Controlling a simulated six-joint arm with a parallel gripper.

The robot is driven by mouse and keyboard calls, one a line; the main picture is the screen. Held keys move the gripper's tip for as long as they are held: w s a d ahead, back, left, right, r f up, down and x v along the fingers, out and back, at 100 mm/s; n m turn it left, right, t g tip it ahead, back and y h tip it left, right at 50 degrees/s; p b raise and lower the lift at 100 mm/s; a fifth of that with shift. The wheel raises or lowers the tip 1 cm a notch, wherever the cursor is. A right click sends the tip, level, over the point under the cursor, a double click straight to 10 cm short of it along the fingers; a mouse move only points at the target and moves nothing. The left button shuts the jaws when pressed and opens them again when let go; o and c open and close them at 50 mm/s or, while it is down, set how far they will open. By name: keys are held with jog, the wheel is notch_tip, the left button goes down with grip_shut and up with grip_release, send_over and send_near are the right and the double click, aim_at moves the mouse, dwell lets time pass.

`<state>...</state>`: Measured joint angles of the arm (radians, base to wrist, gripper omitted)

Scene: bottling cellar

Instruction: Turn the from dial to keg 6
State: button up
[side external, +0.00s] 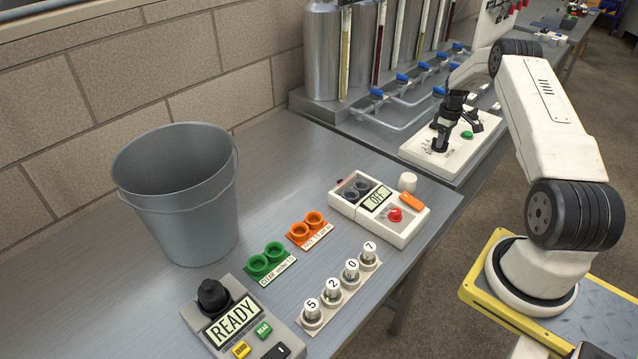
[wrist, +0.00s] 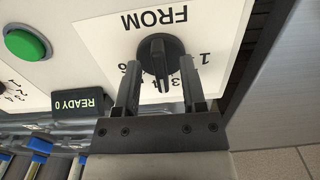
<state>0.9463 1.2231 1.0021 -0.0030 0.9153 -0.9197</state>
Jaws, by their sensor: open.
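The from dial (wrist: 155,48) is a black knob with a raised bar, on a white plate marked FROM in the wrist view. Printed numbers sit around its lower side, partly hidden by the knob and my fingers; I cannot read for sure which one it points at. My gripper (wrist: 160,68) is open, with one finger on each side of the knob. I cannot tell whether either finger touches it. In the side external view my gripper (side external: 453,124) is over the white control box (side external: 425,152) and hides most of the dial.
A green button (wrist: 27,45) and a READY 0 display (wrist: 81,103) are close to the dial. Valves with blue handles (side external: 402,78) and steel kegs (side external: 322,50) stand behind the box. A bucket (side external: 180,200) and other devices occupy the nearer bench.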

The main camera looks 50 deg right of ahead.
grip_shut()
jog(key=shift+m, duration=0.4)
jog(key=m, duration=0.6)
jog(key=shift+w+a, duration=0.1)
jog(key=shift+a, duration=0.05)
jog(key=m, duration=0.6)
jog(key=shift+w+m, duration=0.15)
jog(key=shift+m, duration=0.25)
grip_release()
jog(key=shift+a, duration=0.1)
jog(key=shift+r, duration=0.1)
